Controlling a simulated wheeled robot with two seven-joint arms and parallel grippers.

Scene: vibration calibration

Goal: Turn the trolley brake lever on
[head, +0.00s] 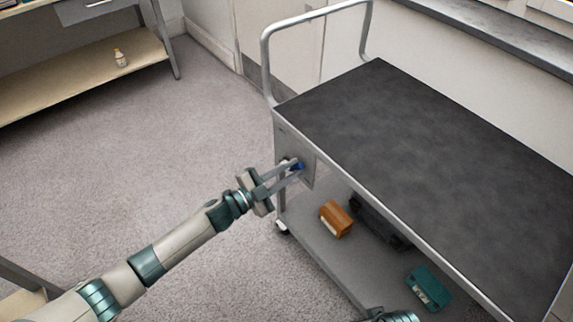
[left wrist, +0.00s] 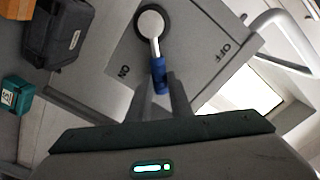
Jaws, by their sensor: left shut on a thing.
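The trolley (head: 430,130) has a dark top, a grey lower shelf and a bent tube handle. On its end panel is the brake lever, with a round pivot and a pale shaft (left wrist: 154,45) in the left wrist view. Its blue grip (left wrist: 159,76) also shows in the head view (head: 299,166). My left gripper (head: 296,169) is shut on the blue grip; its fingers also show in the left wrist view (left wrist: 160,92). The ON mark (left wrist: 125,72) is left of the lever and the OFF mark (left wrist: 224,50) farther right. The lever's end is nearer ON. My right gripper is out of view.
The lower shelf holds an orange-brown box (head: 336,219), a dark case (head: 378,222) and a teal box (head: 428,288). A shelf unit (head: 80,82) with a small bottle (head: 120,57) stands at upper left. The carpet (head: 130,180) left of the trolley is clear.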

